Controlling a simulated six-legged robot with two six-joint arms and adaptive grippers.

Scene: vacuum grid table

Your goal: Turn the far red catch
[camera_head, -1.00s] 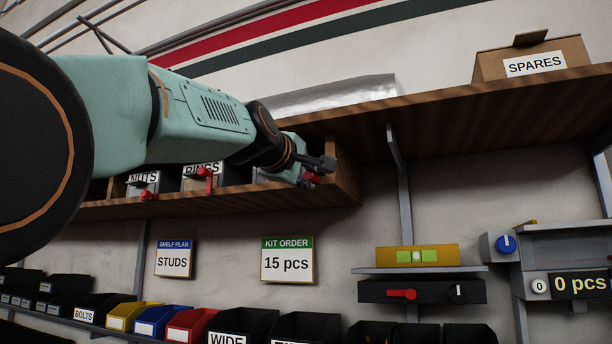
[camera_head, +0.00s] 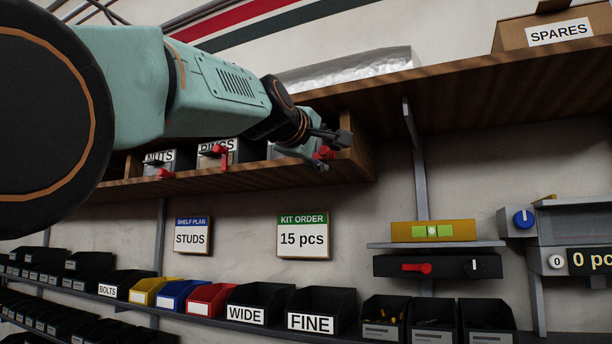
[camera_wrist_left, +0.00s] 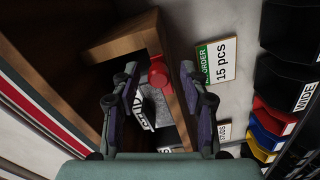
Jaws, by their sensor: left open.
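Three bins with red catches sit in the wooden shelf compartment: the NUTS catch (camera_head: 164,173), the RINGS catch (camera_head: 222,154) and the far catch (camera_head: 323,153) at the right end. The far catch also shows in the left wrist view (camera_wrist_left: 157,75), a round red knob with a short part sticking up. It is in front of a grey bin (camera_wrist_left: 154,105) whose label is partly hidden. My left gripper (camera_head: 331,149) is open at the far catch. In the wrist view its fingers (camera_wrist_left: 159,72) stand on either side of the catch; contact cannot be told. My right gripper is out of view.
The compartment's wooden end wall (camera_head: 359,152) is close to the left gripper's right. A shelf board (camera_head: 450,108) with a SPARES box (camera_head: 545,35) runs above. A KIT ORDER sign (camera_head: 302,236) hangs below, over rows of bins. A panel with a red lever (camera_head: 416,267) is lower right.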

